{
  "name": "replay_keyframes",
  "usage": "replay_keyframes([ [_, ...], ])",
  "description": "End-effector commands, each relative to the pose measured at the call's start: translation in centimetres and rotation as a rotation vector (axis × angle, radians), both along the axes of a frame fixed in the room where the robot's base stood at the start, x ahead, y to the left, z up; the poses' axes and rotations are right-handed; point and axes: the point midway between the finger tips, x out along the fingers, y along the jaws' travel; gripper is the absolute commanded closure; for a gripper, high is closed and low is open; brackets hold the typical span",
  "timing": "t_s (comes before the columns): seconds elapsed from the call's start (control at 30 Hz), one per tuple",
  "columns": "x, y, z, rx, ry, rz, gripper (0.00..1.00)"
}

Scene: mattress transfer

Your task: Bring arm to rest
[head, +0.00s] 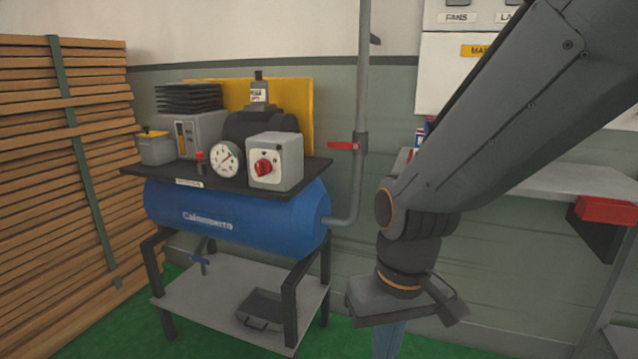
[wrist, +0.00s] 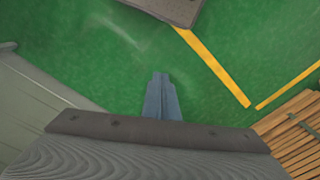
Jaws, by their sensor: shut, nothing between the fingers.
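My arm reaches in from the upper right in the head view and hangs down at the wrist. My gripper (head: 388,340) points down in front of the wall, right of the blue compressor tank (head: 235,215); its fingers are partly cut off by the lower edge. In the wrist view the gripper (wrist: 161,80) shows its two blue-grey fingers together, shut, with nothing between them, above the green floor (wrist: 120,60).
The compressor stands on a dark-legged frame with a lower shelf (head: 215,300). Stacked wooden slats (head: 60,180) fill the left. A vertical pipe (head: 362,100) runs up the wall. Yellow lines (wrist: 215,68) mark the floor.

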Motion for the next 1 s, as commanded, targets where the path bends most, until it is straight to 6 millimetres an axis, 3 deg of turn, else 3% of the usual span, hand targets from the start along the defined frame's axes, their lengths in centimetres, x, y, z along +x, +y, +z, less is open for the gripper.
replay_keyframes([
  [0.03,-0.3,-0.8,1.8,-0.005,0.005,-0.023,1.0],
  [0.5,-1.7,-7.5,10.1,-0.04,0.025,-0.189,1.0],
  [0.7,-2.3,-9.4,11.9,-0.048,0.029,-0.233,1.0],
  [1.0,-2.3,-9.7,12.1,-0.05,0.032,-0.244,1.0],
])
